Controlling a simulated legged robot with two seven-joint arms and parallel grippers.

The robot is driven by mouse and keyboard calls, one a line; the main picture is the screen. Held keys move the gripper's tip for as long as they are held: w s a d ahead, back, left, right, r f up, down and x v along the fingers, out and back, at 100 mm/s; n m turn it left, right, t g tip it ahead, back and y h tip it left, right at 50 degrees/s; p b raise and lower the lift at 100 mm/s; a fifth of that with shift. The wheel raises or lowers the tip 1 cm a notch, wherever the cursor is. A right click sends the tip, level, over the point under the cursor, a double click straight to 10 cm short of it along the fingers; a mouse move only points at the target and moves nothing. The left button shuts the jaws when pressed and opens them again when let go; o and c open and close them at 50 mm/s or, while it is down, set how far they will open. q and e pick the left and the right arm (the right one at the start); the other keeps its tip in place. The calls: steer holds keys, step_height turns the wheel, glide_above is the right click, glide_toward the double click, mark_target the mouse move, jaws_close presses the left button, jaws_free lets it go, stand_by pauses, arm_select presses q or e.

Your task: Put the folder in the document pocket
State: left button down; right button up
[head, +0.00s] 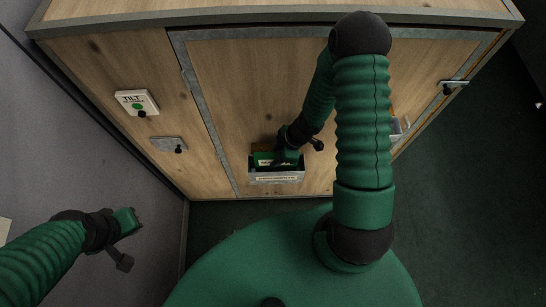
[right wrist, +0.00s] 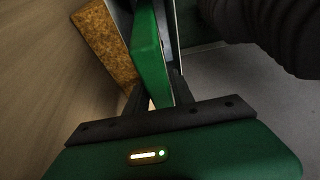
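The document pocket (head: 277,178) is a grey, open-topped holder with a pale label, fixed low on the wooden door. The green folder (head: 264,161) stands in its mouth, with its lower part hidden behind the pocket's front. In the right wrist view the folder (right wrist: 150,55) lies between the two dark fingers of my right gripper (right wrist: 157,92), which look closed on it; a pocket wall (right wrist: 173,40) is close on its right. In the head view my right gripper (head: 287,156) is at the pocket's top. My left gripper (head: 127,240) is away at lower left, its fingers unclear.
A brown cork-like piece (right wrist: 104,45) is beside the folder at the pocket. On the cabinet (head: 232,85) are a white button box (head: 137,102), a grey latch plate (head: 169,145) and a door handle (head: 453,84). A grey wall (head: 60,120) closes the left; dark floor (head: 480,200) is free at right.

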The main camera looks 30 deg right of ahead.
steer(key=p+v, duration=0.3)
steer(key=v, duration=0.7)
steer(key=shift+a+r, duration=0.1)
steer(key=shift+s+r+p, duration=0.15)
steer(key=shift+r+p, duration=0.15)
steer(key=shift+r, duration=0.05)
steer(key=shift+d+f, duration=0.1)
steer(key=shift+d, duration=0.15)
